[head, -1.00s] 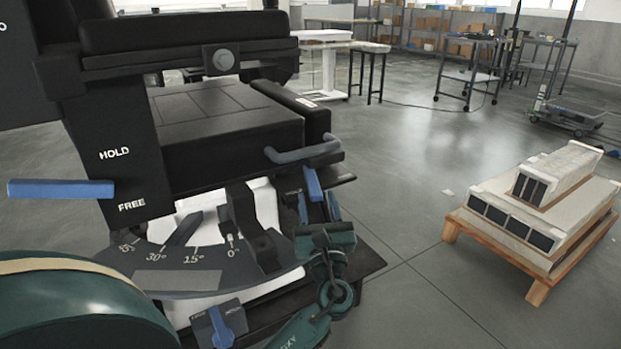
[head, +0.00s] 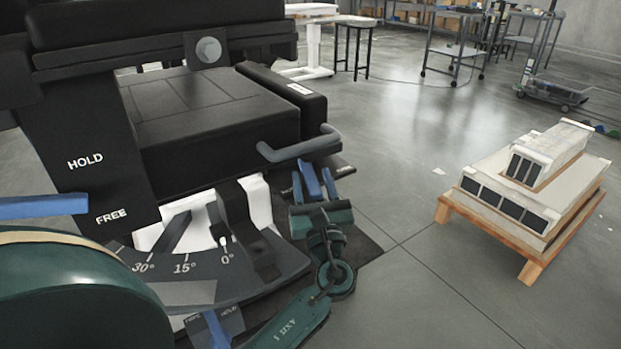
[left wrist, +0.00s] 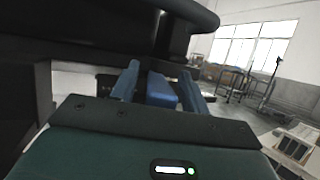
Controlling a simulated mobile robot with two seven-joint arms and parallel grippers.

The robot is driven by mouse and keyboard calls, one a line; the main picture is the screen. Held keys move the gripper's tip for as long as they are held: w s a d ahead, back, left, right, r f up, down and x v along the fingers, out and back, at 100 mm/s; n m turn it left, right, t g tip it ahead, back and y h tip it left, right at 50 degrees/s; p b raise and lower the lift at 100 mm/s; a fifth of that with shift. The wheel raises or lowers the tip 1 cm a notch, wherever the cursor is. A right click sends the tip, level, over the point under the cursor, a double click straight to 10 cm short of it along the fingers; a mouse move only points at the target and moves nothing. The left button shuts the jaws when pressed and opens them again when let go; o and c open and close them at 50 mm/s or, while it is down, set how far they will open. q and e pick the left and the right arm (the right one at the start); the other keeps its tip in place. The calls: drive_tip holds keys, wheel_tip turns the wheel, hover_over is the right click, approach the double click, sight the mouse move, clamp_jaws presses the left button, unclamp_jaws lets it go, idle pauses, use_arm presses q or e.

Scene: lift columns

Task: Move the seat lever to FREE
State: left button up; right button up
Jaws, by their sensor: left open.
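A blue lever (head: 312,182) sits beside the black seat, below its grey handle, on a dark plate with small white lettering too small to read. My left gripper (head: 313,174) is open, one finger on each side of this lever. In the left wrist view the blue lever (left wrist: 161,91) shows between the two spread fingers; I cannot tell whether they touch it. A second blue lever (head: 40,206) sticks out left of the black upright, level with the printed FREE. A third blue lever (head: 217,328) is at the bottom, with small labels, partly cut off. My right gripper is not in view.
A grey angle scale (head: 185,266) with a pointer lies in front of the seat (head: 205,115). The grey handle (head: 300,147) juts out just above my left gripper. A wooden pallet with pale boxes (head: 520,195) stands at right. The floor between is clear.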

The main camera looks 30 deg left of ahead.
use_arm(q)
clamp_jaws()
idle(0.5)
